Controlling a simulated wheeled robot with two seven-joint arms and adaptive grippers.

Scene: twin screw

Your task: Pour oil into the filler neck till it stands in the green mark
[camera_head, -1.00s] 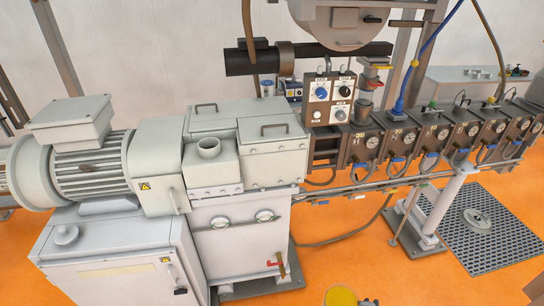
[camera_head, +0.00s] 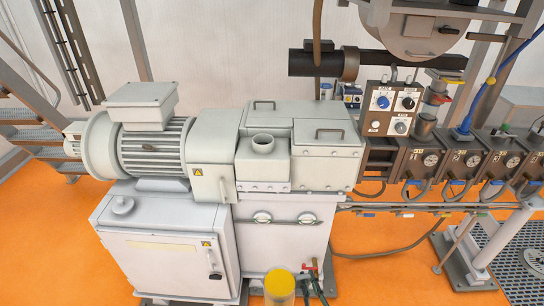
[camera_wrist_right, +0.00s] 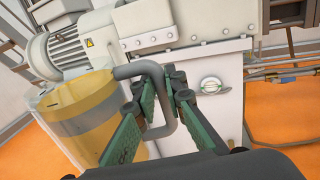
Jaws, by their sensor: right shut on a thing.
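A clear jug (camera_head: 279,288) of yellow oil shows at the bottom edge of the head view. It fills the left of the right wrist view (camera_wrist_right: 85,120), roughly upright, its grey handle (camera_wrist_right: 150,68) towards me. My right gripper (camera_head: 313,288) is shut on that handle; its green fingers also show in the wrist view (camera_wrist_right: 165,95). The open filler neck (camera_head: 263,144) stands on top of the pale gearbox, above and behind the jug in the head view. Two round sight glasses (camera_head: 262,217) (camera_head: 306,218) sit on the gearbox front. My left gripper is out of view.
A motor (camera_head: 150,145) lies left of the gearbox, above a cabinet (camera_head: 165,245). A control panel (camera_head: 393,108) and a row of barrel blocks (camera_head: 440,160) stand right. A red-handled valve (camera_head: 310,266) is low on the gearbox, close behind my gripper. Orange floor is open in front.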

